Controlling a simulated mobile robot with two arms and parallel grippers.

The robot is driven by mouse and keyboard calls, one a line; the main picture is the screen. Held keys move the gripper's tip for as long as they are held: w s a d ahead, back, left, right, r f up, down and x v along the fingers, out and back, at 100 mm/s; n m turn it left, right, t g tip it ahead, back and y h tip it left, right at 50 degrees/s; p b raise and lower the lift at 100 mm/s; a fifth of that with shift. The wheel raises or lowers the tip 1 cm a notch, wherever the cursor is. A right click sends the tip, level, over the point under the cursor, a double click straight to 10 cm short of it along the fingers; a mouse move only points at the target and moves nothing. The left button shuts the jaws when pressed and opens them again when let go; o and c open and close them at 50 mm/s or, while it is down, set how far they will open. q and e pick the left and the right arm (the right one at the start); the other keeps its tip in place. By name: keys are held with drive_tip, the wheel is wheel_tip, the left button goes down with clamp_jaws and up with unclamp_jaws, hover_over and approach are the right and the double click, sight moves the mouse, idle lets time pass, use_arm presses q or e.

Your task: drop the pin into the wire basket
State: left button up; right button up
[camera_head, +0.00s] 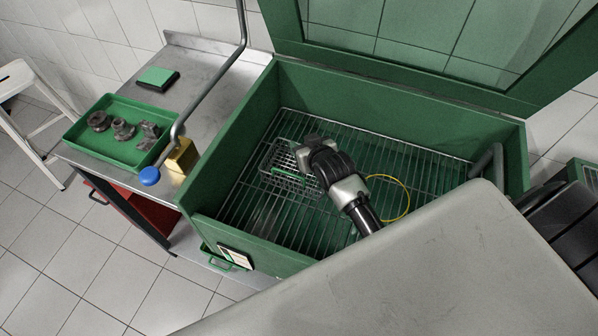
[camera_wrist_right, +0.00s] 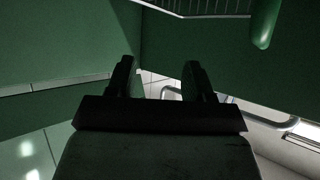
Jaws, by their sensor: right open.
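The wire basket (camera_head: 278,158) sits on the wire rack inside the green washer cabinet, left of its middle, with a green bar along its near side. My right gripper (camera_head: 306,150) is in the cabinet by the basket's right side, partly covering it in the head view. In the wrist view, the two dark fingers (camera_wrist_right: 158,80) of this gripper are apart with nothing between them. I cannot make out the pin in either view; part of the basket is hidden behind my gripper. My left gripper is not in view.
The green cabinet (camera_head: 350,98) has high walls and an open lid (camera_head: 430,58). A yellow loop (camera_head: 409,200) lies to the right on the rack. A steel bench (camera_head: 215,60) at left holds a green tray (camera_head: 92,145) with metal parts and a brass block (camera_head: 182,158).

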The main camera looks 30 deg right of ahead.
drive_tip(key=v, duration=1)
drive_tip(key=shift+s, duration=0.2)
